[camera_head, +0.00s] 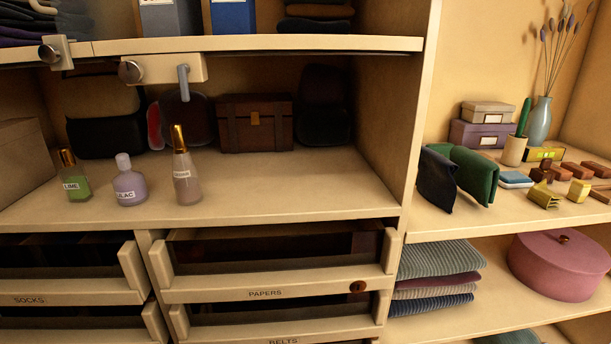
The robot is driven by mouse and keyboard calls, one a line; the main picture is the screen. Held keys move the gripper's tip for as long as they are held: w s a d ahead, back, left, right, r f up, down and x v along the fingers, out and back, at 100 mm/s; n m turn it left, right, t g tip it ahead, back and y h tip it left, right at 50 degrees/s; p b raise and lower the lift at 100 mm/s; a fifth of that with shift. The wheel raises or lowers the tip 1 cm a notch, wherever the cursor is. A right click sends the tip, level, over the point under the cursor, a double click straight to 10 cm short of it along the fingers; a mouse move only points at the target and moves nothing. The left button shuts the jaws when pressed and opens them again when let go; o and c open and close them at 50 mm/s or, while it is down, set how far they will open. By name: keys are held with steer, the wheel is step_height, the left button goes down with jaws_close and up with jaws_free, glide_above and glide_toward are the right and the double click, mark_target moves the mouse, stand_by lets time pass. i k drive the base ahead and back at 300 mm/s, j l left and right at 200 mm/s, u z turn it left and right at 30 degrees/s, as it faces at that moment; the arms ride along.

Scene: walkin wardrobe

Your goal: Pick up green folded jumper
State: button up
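A stack of folded knits lies on the right-hand lower shelf. Its top piece is a ribbed grey-green folded knit (440,258), with maroon, pale mauve and navy folded pieces under it. Another green folded piece (508,338) shows at the bottom edge, mostly cut off by the frame. I cannot tell for sure which of these is the green jumper. My gripper is not in view.
A round pink box (562,265) stands right of the stack, with a narrow gap between. The upper shelf edge (510,222) overhangs the stack. A vertical panel (418,110) borders its left side. Partly open drawers, including PAPERS (275,294), jut out at left.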

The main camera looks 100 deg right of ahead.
mark_target(477, 176)
steer(key=k+z, duration=0.1)
steer(key=z, duration=1.4)
